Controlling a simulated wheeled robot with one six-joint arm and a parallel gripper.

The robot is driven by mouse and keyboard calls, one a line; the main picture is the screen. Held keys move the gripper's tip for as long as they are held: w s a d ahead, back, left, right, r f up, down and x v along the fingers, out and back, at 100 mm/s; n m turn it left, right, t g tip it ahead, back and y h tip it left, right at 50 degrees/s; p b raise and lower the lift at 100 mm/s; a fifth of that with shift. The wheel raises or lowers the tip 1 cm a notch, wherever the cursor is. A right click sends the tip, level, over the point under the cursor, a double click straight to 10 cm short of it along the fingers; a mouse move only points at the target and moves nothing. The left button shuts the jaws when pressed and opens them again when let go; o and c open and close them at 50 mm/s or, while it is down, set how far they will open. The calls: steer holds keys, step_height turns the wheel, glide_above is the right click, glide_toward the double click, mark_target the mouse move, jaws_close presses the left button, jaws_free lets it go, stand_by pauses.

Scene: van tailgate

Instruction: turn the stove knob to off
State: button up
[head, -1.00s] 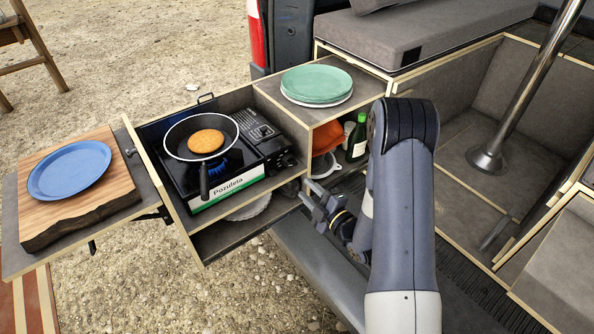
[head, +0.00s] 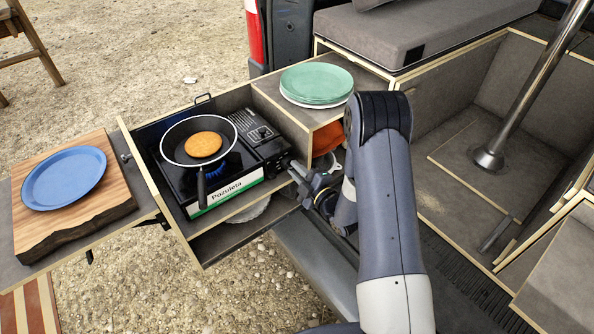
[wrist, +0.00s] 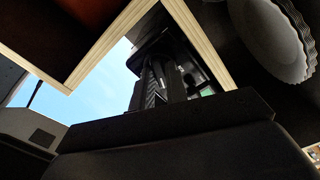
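The black camping stove (head: 258,146) sits in the pulled-out drawer, with a green and white label on its front. Blue flame (head: 226,166) shows under the frying pan (head: 172,142). The knob is at the stove's right front corner, close to my gripper, and is hard to make out. My gripper (head: 296,172) is just right of that corner with its fingers apart, pointing at the stove. I cannot tell whether they touch the knob. In the wrist view the dark stove body (wrist: 196,68) shows beyond the fingers, and the knob is not clear.
A round golden food piece (head: 204,144) lies in the pan. Green plates (head: 317,84) are stacked on the cabinet top, whose wooden edge is close above my gripper. A blue plate (head: 64,178) rests on a wooden board (head: 118,190) at left. A metal post (head: 530,80) stands at right.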

jaws_close()
steer(key=shift+f+b, duration=0.1)
steer(key=shift+b, duration=0.4)
steer(key=shift+m+b, duration=6.05)
steer(key=shift+m, duration=0.55)
